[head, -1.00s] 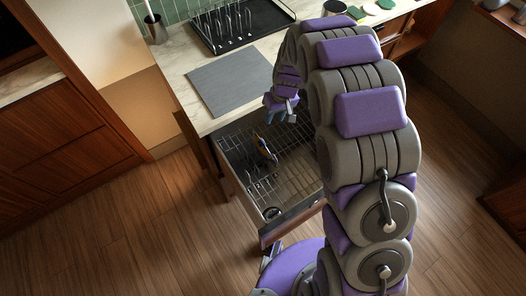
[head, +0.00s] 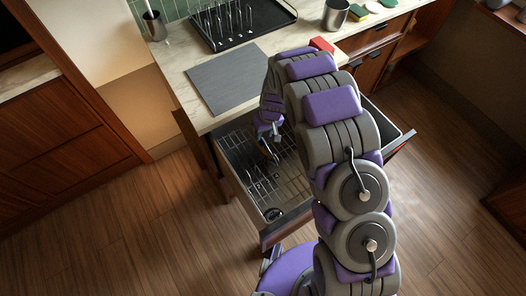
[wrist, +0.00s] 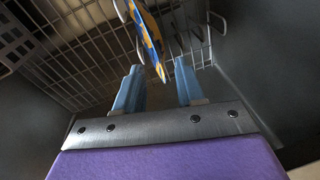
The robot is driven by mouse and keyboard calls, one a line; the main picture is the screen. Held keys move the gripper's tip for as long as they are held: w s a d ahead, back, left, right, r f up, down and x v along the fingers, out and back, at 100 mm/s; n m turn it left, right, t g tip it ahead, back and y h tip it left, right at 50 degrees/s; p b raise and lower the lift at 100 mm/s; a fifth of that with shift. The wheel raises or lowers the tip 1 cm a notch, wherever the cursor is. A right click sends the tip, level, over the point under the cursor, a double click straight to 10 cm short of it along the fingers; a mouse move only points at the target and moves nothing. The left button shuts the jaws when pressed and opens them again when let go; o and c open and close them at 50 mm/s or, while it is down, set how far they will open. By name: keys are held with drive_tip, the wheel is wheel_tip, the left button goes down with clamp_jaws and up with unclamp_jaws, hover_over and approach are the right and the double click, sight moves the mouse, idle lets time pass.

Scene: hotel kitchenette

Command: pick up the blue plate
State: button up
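The blue plate, patterned with yellow-orange, stands on edge in a wire rack inside the open pull-out drawer (head: 262,236). In the wrist view the plate (wrist: 147,33) is seen nearly edge-on just beyond my fingertips. Its near rim shows between the two blue fingers in the picture, closer to the right one. My gripper (wrist: 156,68) is open, with a gap between its fingers and nothing held. In the head view my gripper (head: 268,130) is low over the drawer, right by the plate (head: 266,149), and partly covers it.
The wire rack (wrist: 78,55) and dark drawer walls surround my gripper closely. The counter with a grey mat (head: 228,82) is just behind the drawer. A black dish rack (head: 270,17), a metal cup (head: 336,14) and a red block (head: 321,45) stand on the counter.

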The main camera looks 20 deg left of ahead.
sight(262, 139)
drive_tip(key=shift+s+a+f+b, duration=0.15)
drive_tip(key=shift+f+b, duration=0.3)
drive_tip(key=shift+f, duration=0.9)
drive_tip(key=shift+w+a+f+b, duration=0.1)
drive_tip(key=shift+f+b, duration=0.35)
drive_tip(key=shift+f, duration=0.85)
drive_tip(key=shift+r, duration=0.1)
drive_tip(key=shift+c, duration=0.4)
clamp_jaws()
